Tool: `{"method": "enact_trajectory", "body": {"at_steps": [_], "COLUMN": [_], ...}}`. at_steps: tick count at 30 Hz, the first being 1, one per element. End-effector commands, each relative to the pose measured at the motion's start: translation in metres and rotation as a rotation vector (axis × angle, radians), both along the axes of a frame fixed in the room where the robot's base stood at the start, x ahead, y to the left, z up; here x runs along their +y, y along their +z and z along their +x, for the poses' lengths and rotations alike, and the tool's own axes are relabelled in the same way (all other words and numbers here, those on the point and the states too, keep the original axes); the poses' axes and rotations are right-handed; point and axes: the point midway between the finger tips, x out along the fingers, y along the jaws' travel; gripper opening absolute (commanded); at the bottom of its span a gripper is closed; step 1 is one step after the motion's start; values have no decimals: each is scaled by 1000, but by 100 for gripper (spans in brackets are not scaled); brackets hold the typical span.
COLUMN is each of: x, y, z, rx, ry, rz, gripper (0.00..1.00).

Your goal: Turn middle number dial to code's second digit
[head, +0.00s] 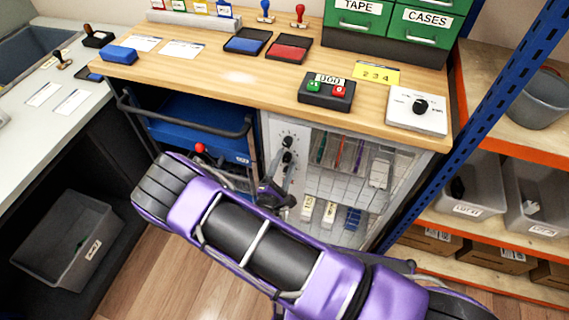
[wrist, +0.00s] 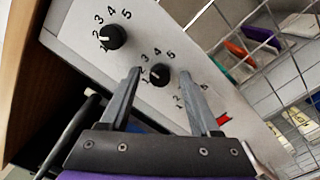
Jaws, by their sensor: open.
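The yellow card (head: 376,74) on the counter reads 2 3 4. Black number dials sit on a pale panel (head: 292,127) at the cabinet front. In the wrist view, the top dial (wrist: 112,36) is clear of my gripper, its white mark pointing left, near 2. The middle dial (wrist: 160,75) lies between my gripper's two fingertips (wrist: 162,84). Its mark points left; I cannot tell the exact number. The fingers are apart, with visible gaps beside the dial. The lowest dial is mostly hidden behind the right finger; a few of its numbers show.
A wire mesh door (head: 340,180) with phones and small items behind it is right of the panel. A blue tool cart (head: 200,125) with a bar handle stands at left. On the counter are a red-green button box (head: 327,91) and a white knob box (head: 417,110).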

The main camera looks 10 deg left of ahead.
Motion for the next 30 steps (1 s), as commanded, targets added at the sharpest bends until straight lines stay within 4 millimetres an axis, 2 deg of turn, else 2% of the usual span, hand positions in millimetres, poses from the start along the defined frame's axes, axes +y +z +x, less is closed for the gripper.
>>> {"method": "enact_trajectory", "body": {"at_steps": [4,7,21,25,30], "x": [1,2,11,12,13], "y": [0,-1,-4,-5,-4], "z": [-6,-20,-131,-154,-170], "rx": [1,2,2,1,1], "ry": [1,1,4,2,1], "rz": [0,0,1,1,1], "gripper": [63,63,63,63,63]}}
